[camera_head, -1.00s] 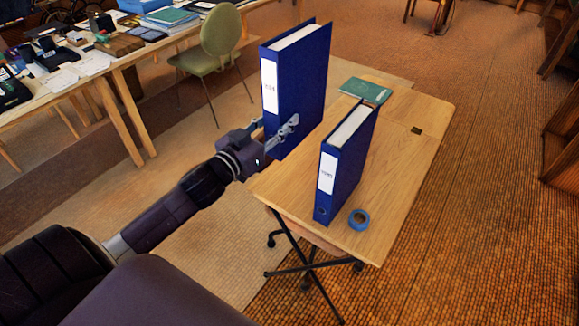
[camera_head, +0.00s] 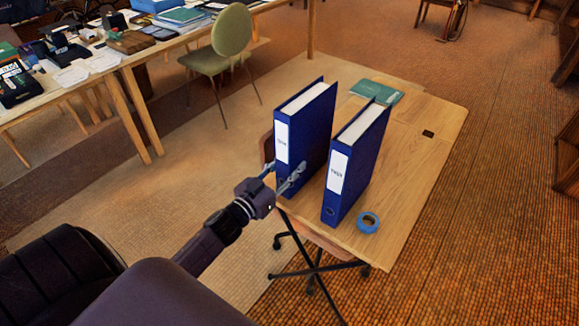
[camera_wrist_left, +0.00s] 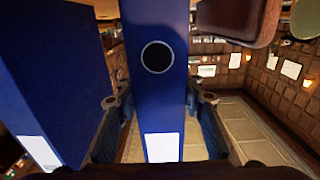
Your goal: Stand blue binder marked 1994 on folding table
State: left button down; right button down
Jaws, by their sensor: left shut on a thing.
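My left gripper (camera_head: 283,180) is shut on the spine of a blue binder (camera_head: 312,130) with a white label, low on the binder. The label's writing is too small to read surely. The binder is upright at the left side of the folding table (camera_head: 425,160); I cannot tell whether its base touches the top. In the left wrist view the held binder (camera_wrist_left: 155,105), with its finger hole, is between the fingers (camera_wrist_left: 158,112). A second blue binder (camera_head: 365,155) with a white label stands upright just right of it, apart by a narrow gap. My right gripper is not in view.
A roll of blue tape (camera_head: 368,222) lies at the table's front, and a green book (camera_head: 377,91) lies behind the binders. A green chair (camera_head: 229,40) and a cluttered long desk (camera_head: 118,62) stand at the back left.

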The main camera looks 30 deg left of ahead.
pick_arm(q)
jog(key=shift+r, duration=0.15)
jog(key=c, duration=1.7)
grip_release()
jog(key=shift+f, duration=0.25)
jog(key=shift+c, duration=0.2)
jog(key=o, duration=0.4)
jog(key=shift+r, duration=0.1)
jog(key=shift+o, duration=0.2)
